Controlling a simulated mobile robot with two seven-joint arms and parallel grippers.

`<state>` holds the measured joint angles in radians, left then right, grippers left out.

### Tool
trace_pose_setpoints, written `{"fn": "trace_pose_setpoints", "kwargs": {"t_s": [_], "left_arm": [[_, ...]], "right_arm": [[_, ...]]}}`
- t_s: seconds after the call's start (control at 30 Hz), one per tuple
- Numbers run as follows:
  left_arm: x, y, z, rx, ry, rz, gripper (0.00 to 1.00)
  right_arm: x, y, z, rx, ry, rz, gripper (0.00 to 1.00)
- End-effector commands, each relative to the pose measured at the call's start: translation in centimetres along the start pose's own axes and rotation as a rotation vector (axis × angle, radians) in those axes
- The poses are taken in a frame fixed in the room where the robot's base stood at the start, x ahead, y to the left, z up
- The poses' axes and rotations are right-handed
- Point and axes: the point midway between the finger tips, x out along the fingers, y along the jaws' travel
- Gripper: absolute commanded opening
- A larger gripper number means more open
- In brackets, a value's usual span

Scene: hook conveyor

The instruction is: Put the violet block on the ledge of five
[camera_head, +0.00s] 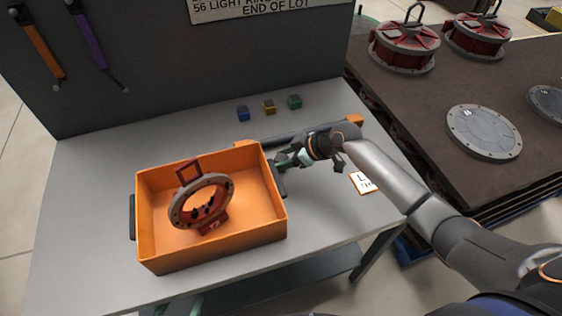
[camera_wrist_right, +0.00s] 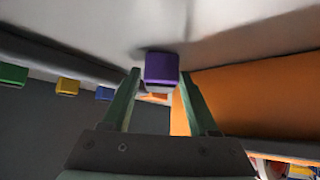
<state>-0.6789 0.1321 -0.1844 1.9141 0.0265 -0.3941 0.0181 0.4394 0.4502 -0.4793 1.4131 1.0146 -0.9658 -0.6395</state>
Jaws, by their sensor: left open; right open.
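The violet block (camera_wrist_right: 161,69) lies on the grey tabletop, between and beyond the open fingertips of my right gripper (camera_wrist_right: 158,82) in the right wrist view. It looks apart from both fingers. In the head view my right gripper (camera_head: 284,160) is low over the table, just right of the orange bin, and I cannot make out the violet block there. Only a small pale green piece of what looks like my left gripper (camera_head: 194,304) shows at the bottom edge, below the table. I cannot tell which surface is the ledge of five.
The orange bin (camera_head: 154,250) holds a red ringed part (camera_head: 203,203). A dark bar (camera_head: 285,136) with orange ends lies behind my right gripper. Blue (camera_head: 243,113), yellow (camera_head: 269,107) and green (camera_head: 294,102) blocks stand near the back panel. A white card (camera_head: 363,183) lies right.

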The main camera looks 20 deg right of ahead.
Motion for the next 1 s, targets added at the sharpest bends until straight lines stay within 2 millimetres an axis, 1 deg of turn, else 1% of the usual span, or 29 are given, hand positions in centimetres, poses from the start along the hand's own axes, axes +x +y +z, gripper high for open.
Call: {"fn": "trace_pose_setpoints", "kwargs": {"t_s": [0.03,0.07,0.57,0.87,1.0], "left_arm": [[0.0,0.01,0.0,0.0,0.0,0.0,0.9],[0.0,0.01,0.0,-0.001,0.0,0.0,0.9],[0.0,0.01,-0.01,-0.001,0.0,0.0,0.9],[0.0,0.01,-0.02,-0.001,0.0,0.0,0.9],[-0.03,0.01,-0.04,-0.001,0.0,0.0,0.9]], "right_arm": [[-0.02,0.0,0.01,0.0,0.0,0.0,0.6],[-0.02,0.0,0.01,0.0,0.0,0.0,0.57],[-0.05,0.0,0.06,0.001,-0.001,0.0,0.0],[-0.07,0.01,0.03,0.001,0.0,0.0,0.0],[-0.34,0.03,-0.28,0.0,0.0,0.0,0.0]]}}
